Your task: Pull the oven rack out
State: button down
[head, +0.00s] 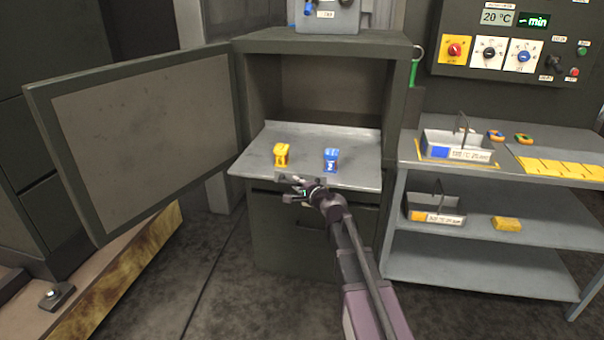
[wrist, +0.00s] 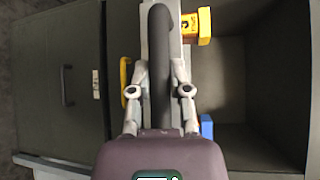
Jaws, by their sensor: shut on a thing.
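The oven rack (head: 305,143) is a flat grey metal tray. It sticks out of the front of the open dark oven (head: 318,82), with its back part still inside the opening. A yellow rotor stand (head: 281,154) and a blue rotor stand (head: 331,159) stand on it, apart. My gripper (head: 299,191) is at the middle of the rack's front edge, shut on the rack. In the wrist view my gripper (wrist: 160,70) lies over the rack's edge. The yellow stand (wrist: 204,26) also shows there.
The oven door (head: 150,125) is swung wide open to the left. A grey shelf table (head: 420,170) on the right holds labelled boxes (head: 455,148) and yellow plates (head: 562,168). A drawer cabinet (head: 300,230) is below the rack. The floor in front is clear.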

jog(key=shift+s+a, duration=0.25)
jog(key=shift+s, duration=0.4)
jog(key=shift+s+a, duration=0.2)
jog(key=shift+s, duration=0.5)
jog(key=shift+s+a, duration=0.25)
jog(key=shift+s, duration=0.4)
jog(key=c, duration=0.6)
grip_release()
jog(key=shift+o, duration=0.2)
